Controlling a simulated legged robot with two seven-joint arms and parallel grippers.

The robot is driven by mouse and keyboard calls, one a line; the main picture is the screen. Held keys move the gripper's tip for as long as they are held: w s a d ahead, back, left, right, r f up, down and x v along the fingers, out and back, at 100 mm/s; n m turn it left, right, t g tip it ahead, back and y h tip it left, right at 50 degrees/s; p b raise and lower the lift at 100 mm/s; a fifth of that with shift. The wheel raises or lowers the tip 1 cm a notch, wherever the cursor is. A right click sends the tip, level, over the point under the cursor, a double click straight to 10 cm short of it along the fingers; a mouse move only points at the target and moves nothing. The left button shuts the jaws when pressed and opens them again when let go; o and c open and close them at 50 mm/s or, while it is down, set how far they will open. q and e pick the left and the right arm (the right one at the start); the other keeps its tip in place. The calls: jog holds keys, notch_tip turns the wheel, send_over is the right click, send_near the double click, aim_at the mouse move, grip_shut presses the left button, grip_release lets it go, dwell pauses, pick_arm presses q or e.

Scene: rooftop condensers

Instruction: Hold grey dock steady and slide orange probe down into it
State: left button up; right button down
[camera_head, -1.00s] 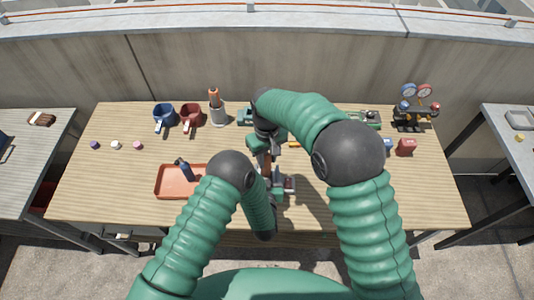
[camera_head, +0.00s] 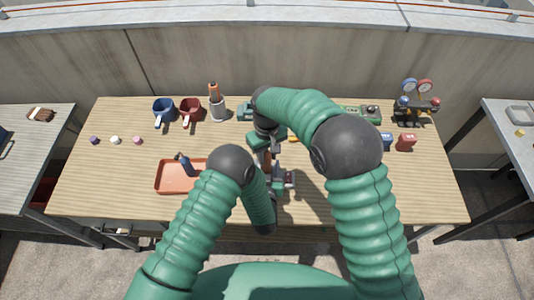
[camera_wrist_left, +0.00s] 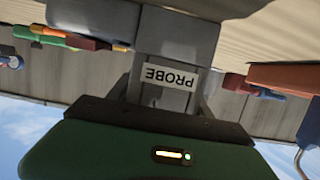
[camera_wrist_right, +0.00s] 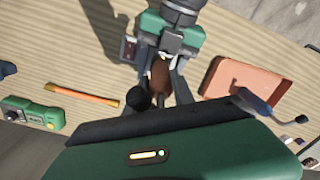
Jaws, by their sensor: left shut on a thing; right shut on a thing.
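My left gripper (camera_wrist_left: 165,100) is shut on the grey dock (camera_wrist_left: 178,45), which carries a white PROBE label, in the left wrist view. In the head view my left arm covers most of the dock. My right gripper (camera_wrist_right: 162,88) is shut on the brownish-orange probe (camera_wrist_right: 160,72) in the right wrist view. The probe (camera_head: 266,158) shows as a small strip in the head view, below my right wrist and close to my left gripper. Its lower end is hidden, so I cannot tell how far it sits in the dock.
A red-orange tray (camera_head: 170,176) holding a dark-blue handled thing lies left of my grippers. A gauge set (camera_head: 416,103) stands at the back right. The table's left front is clear.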

aim_at(267, 164)
jog(key=shift+f, duration=0.45)
jog(key=shift+f, duration=0.5)
jog(key=shift+f, duration=0.3)
dwell(0.3)
jog(key=shift+f, duration=0.35)
jog(key=shift+f, duration=0.35)
jog(key=shift+f, duration=0.25)
jog(key=shift+f, duration=0.3)
dwell(0.4)
jog(key=c, duration=1)
grip_release()
